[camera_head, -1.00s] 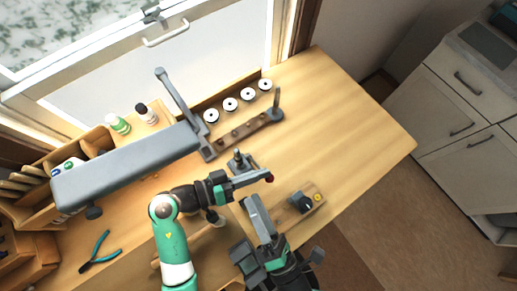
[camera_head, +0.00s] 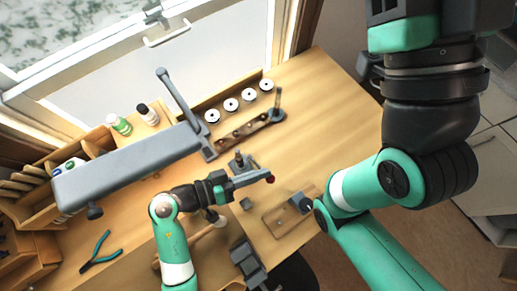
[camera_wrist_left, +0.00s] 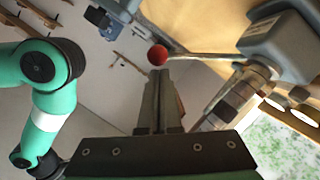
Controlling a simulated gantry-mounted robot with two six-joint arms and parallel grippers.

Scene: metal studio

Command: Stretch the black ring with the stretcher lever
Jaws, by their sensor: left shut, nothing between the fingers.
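The stretcher lever's red ball knob (camera_head: 270,179) shows at the tip of my left gripper (camera_head: 266,177). In the left wrist view the red knob (camera_wrist_left: 158,54) is just beyond my shut, empty fingers (camera_wrist_left: 160,75), on a thin metal rod running right. I cannot tell whether they touch. The stretcher's grey base and post (camera_head: 240,162) stand just behind the gripper. I cannot make out the black ring.
A wooden board (camera_head: 285,219) carries a dark round piece (camera_head: 300,203). A small grey block (camera_head: 246,204) lies near it. A holed wooden strip (camera_head: 240,131) and several white discs (camera_head: 248,94) are at the back. Pliers (camera_head: 101,252) lie at the left. The table's right part is clear.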

